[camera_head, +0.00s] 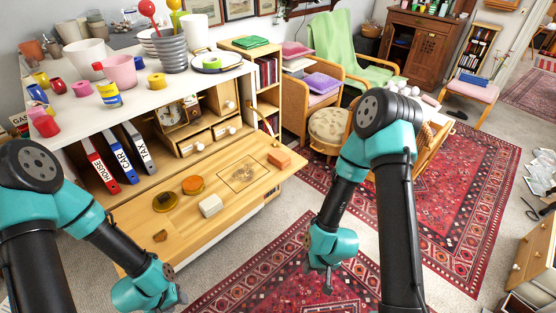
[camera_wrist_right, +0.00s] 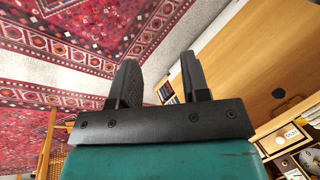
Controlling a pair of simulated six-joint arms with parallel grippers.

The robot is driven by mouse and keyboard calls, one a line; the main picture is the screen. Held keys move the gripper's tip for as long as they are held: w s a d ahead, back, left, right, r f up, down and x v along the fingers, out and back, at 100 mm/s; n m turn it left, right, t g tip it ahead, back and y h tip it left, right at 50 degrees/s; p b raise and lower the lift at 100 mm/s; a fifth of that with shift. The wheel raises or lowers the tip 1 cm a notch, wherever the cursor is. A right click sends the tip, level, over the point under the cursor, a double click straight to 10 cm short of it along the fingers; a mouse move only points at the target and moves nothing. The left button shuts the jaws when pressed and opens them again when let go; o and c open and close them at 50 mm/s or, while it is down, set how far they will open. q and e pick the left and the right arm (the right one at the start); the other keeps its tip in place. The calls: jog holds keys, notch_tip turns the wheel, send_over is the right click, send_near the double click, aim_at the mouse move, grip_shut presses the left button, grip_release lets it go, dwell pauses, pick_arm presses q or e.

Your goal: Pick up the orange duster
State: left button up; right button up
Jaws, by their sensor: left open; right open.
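A small orange block (camera_head: 279,158), which looks like the orange duster, lies near the far right corner of the fold-down wooden desk leaf (camera_head: 240,205). My right gripper (camera_head: 328,283) hangs over the red rug, to the right of the leaf and nearer to me, well apart from the block. In the right wrist view its two dark fingers (camera_wrist_right: 159,80) stand apart with nothing between them. My left gripper (camera_head: 178,298) is low at the leaf's near left end, small and partly cut off by the picture's bottom edge. It is open, and I see nothing held in it.
A white block (camera_head: 211,205), an orange round tin (camera_head: 193,184) and a dark yellow round item (camera_head: 165,201) lie on the leaf. Binders (camera_head: 122,158) stand behind it. Pots and cups crowd the white top (camera_head: 150,100) above. The rug (camera_head: 300,260) beside the leaf is clear.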

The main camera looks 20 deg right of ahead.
dwell(0.3)
jog(key=o, duration=1)
jog(key=shift+c, duration=0.2)
